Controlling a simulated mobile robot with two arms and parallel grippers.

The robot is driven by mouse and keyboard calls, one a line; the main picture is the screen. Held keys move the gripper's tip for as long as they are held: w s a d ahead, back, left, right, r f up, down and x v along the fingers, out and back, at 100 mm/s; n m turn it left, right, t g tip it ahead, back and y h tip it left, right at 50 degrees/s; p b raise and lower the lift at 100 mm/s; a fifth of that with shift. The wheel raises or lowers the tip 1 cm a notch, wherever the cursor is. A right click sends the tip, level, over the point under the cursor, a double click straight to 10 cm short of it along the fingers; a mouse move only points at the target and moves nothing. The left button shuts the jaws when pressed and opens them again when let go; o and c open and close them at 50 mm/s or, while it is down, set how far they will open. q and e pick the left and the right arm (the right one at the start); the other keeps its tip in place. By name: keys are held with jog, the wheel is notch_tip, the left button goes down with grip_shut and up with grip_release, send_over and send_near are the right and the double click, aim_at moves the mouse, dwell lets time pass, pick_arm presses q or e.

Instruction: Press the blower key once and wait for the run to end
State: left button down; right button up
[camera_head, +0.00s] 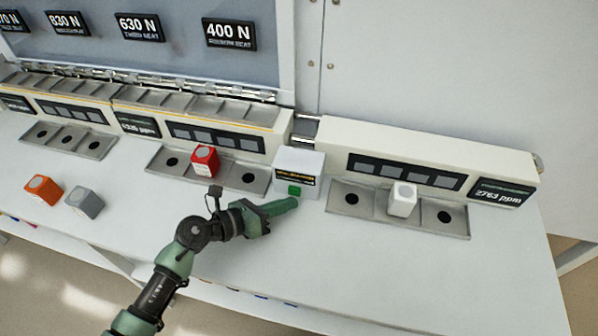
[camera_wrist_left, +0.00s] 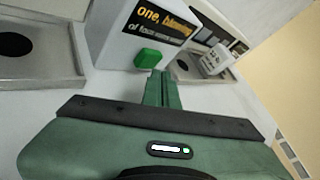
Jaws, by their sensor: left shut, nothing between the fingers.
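The blower unit is a small white box (camera_head: 299,163) between two metal trays, with a dark label in yellow text and a green key (camera_head: 295,190) low on its front. In the left wrist view the green key (camera_wrist_left: 147,57) sits just beyond my fingertips, and the label (camera_wrist_left: 162,22) is partly readable. My left gripper (camera_head: 292,203) is shut and empty, its green fingers pointing at the box just in front of the key. In the wrist view a small gap seems to show between the fingertips and the key; contact cannot be told for certain. My right gripper is not in view.
A red block (camera_head: 205,160) stands in the left tray (camera_head: 232,181) and a white block (camera_head: 403,199) in the right tray (camera_head: 453,232). An orange block (camera_head: 43,189) and a grey block (camera_head: 85,203) stand at the left. The front right of the bench is clear.

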pick_arm(q)
jog(key=shift+s+a+p, duration=0.25)
jog(key=shift+s+a, duration=0.05)
jog(key=shift+s, duration=0.65)
jog(key=shift+s+a+p, duration=0.3)
jog(key=shift+s+a, duration=0.05)
jog(key=shift+s, duration=0.65)
jog(key=shift+s+a+p, duration=0.25)
jog(key=shift+s+a, duration=0.05)
jog(key=shift+s, duration=0.65)
